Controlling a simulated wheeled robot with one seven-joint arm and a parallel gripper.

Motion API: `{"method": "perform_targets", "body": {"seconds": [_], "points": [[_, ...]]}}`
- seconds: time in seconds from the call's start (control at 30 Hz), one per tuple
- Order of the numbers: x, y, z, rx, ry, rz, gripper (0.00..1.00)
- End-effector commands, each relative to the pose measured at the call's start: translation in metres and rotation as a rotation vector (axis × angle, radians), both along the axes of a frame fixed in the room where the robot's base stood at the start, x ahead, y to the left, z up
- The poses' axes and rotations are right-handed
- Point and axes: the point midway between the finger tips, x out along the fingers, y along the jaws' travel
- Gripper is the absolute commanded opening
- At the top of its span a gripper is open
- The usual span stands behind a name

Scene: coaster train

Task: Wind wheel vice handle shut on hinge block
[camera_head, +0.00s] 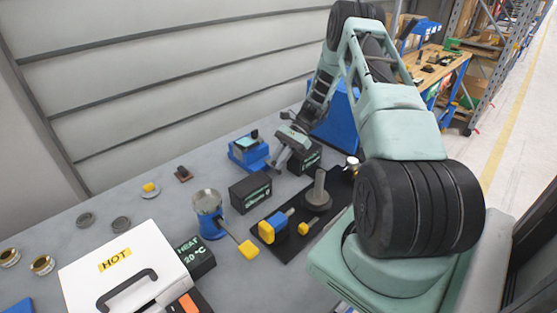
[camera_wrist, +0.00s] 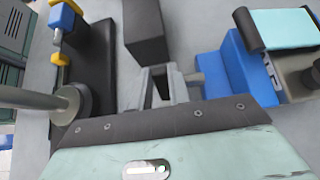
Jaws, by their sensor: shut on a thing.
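The wheel vice (camera_head: 246,153) is a blue body on the bench, left of my gripper (camera_head: 277,164) in the head view. In the wrist view the vice (camera_wrist: 237,70) stands at the right. A pale teal and black piece, seemingly the hinge block (camera_wrist: 286,29), sits at its top; it looks small in the head view (camera_head: 254,134). A short grey shaft (camera_wrist: 194,77) runs from the vice towards my gripper (camera_wrist: 162,75). My gripper is shut at the shaft's end, on the vice handle, which is mostly hidden by the fingers.
A dark mat holds a grey post (camera_head: 318,193) and a blue-yellow clamp (camera_head: 273,226). A white HOT case (camera_head: 122,268) is at front left.

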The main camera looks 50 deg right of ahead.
Motion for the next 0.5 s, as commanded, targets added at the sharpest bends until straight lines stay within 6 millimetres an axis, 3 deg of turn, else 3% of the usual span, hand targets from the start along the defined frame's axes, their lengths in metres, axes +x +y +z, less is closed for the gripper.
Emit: {"method": "perform_targets", "body": {"seconds": [0.03, 0.1, 0.5], "points": [[0.0006, -0.0004, 0.0008, -0.001, -0.002, -0.001, 0.24], [0.0005, -0.0004, 0.0007, -0.001, -0.001, -0.002, 0.40], [0.0002, -0.0089, 0.0038, -0.003, -0.003, -0.003, 0.40]]}}
